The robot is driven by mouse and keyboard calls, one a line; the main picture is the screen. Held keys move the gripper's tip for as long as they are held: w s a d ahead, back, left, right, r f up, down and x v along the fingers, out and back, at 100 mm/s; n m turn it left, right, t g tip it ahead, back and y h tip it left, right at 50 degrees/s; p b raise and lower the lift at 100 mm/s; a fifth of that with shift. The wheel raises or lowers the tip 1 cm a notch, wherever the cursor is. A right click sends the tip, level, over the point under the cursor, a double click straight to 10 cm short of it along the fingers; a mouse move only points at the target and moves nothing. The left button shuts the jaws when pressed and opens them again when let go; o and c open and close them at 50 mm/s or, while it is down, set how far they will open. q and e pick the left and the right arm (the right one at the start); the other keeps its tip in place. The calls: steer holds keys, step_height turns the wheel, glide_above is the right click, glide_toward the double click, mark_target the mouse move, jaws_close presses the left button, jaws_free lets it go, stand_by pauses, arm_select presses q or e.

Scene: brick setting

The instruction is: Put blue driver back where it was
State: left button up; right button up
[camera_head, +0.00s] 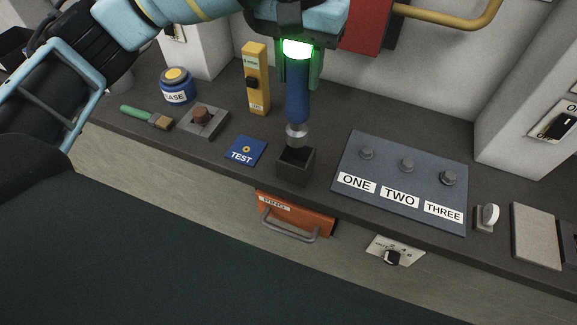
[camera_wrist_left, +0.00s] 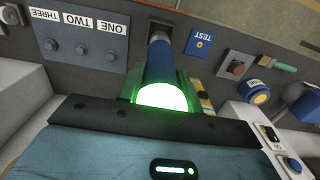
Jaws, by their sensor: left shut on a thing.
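In the left wrist view the driver (camera_wrist_left: 158,62) sits between the fingers of the gripper (camera_wrist_left: 160,92), pointing away. My right gripper is not in view.
Right is the ONE-TWO-THREE panel (camera_head: 400,182). An orange drawer (camera_head: 296,213) is below.

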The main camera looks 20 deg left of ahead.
mark_target(298, 117)
arm_select(q)
steer(key=shift+d, duration=0.1)
steer(key=shift+f, duration=4.9)
steer(key=shift+f, duration=0.1)
steer(key=shift+f, duration=0.15)
steer(key=o, duration=1.2)
step_height(298, 117, up, 12)
steer(key=shift+r, duration=0.2)
